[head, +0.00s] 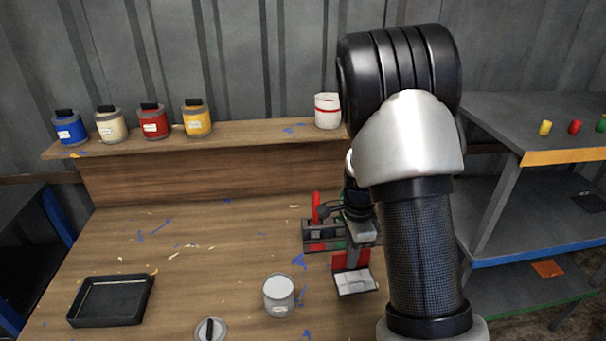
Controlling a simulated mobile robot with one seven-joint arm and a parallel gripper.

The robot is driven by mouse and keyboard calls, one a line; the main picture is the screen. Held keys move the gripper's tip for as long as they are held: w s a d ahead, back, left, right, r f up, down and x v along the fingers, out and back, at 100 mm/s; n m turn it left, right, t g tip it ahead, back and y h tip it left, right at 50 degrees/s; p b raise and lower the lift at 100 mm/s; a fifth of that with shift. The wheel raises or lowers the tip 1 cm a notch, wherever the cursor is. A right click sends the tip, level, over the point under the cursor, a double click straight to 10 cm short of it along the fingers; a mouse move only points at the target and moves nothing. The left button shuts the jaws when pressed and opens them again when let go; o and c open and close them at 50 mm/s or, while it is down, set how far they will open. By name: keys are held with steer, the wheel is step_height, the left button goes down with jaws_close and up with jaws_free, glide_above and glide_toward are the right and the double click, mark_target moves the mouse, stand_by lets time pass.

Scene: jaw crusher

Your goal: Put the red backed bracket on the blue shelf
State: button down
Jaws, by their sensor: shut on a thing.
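The red backed bracket (354,281) has a red upright back and a pale flat foot. It is at the right part of the wooden bench, below my gripper (361,238). My gripper points down and is shut on the bracket's upper part; my arm hides part of the grip. I cannot tell whether the foot touches the bench. The blue shelf (536,251) is the middle level of the grey rack at the right, marked by a blue front edge. Its visible part is mostly bare, with a dark flat piece toward the back right.
The orange-edged shelf (565,157) above holds small coloured pegs; the green-edged shelf (530,308) lies below. A tool holder (320,246) stands beside my gripper. A grey can (279,296), lid (210,329) and black tray (112,318) are on the bench. Paint pots line the back ledge (250,134).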

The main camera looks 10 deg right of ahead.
steer(key=shift+s+a+r+n, duration=0.1)
steer(key=shift+a+r+n, duration=0.1)
steer(key=shift+r+n, duration=0.25)
steer(key=s+a+r+n+p, duration=0.3)
steer(key=a+r+n, duration=0.2)
steer(key=n, duration=1.1)
steer(key=shift+s+r+n+p, duration=0.25)
steer(key=shift+r+n+p, duration=0.1)
steer(key=shift+r, duration=0.6)
steer(key=shift+a, duration=0.15)
